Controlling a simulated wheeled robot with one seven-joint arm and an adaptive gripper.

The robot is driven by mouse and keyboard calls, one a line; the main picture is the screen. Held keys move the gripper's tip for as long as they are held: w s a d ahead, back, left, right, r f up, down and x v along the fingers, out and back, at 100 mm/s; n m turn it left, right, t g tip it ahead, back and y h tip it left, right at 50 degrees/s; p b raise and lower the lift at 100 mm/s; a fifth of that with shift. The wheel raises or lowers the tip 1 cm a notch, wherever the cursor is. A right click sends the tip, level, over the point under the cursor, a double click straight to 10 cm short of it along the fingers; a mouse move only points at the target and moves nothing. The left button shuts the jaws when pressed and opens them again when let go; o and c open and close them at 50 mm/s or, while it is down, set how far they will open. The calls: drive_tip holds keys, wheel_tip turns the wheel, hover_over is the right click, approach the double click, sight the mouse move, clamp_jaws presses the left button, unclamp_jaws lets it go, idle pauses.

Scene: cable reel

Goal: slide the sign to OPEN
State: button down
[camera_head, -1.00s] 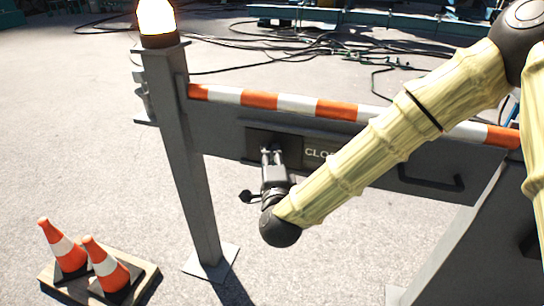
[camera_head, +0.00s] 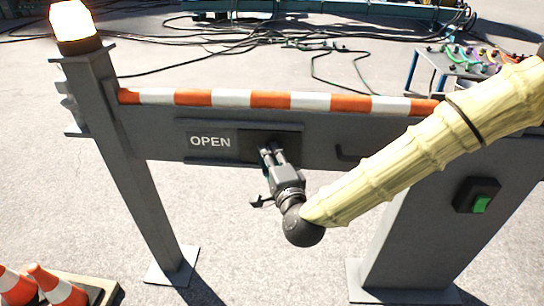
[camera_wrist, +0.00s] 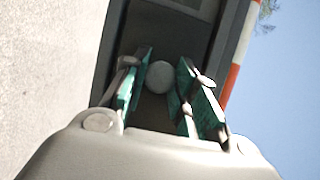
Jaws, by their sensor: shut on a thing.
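The sign on the grey barrier shows the word OPEN (camera_head: 211,142) on its left part in the head view. The dark sliding plate (camera_head: 250,146) covers the part to the right of the word. My gripper (camera_head: 268,152) is at the front of this plate, with its fingers pointing at it. In the wrist view a round pale knob (camera_wrist: 159,77) sits between the green-padded fingers of my gripper (camera_wrist: 158,90). The fingers are shut on the knob. The contact points are partly hidden by the finger pads.
An orange and white striped bar (camera_head: 270,100) tops the barrier. A post with a lit lamp (camera_head: 75,27) stands at left, traffic cones (camera_head: 50,287) at lower left. A grey post with a green button (camera_head: 481,204) is at right. Cables (camera_head: 290,35) lie behind.

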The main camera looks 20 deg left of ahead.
drive_tip(key=shift+w+d, duration=0.1)
drive_tip(key=shift+d, duration=0.05)
drive_tip(key=c, duration=1.1)
unclamp_jaws()
drive_tip(key=shift+d, duration=0.15)
drive_tip(key=v, duration=1.2)
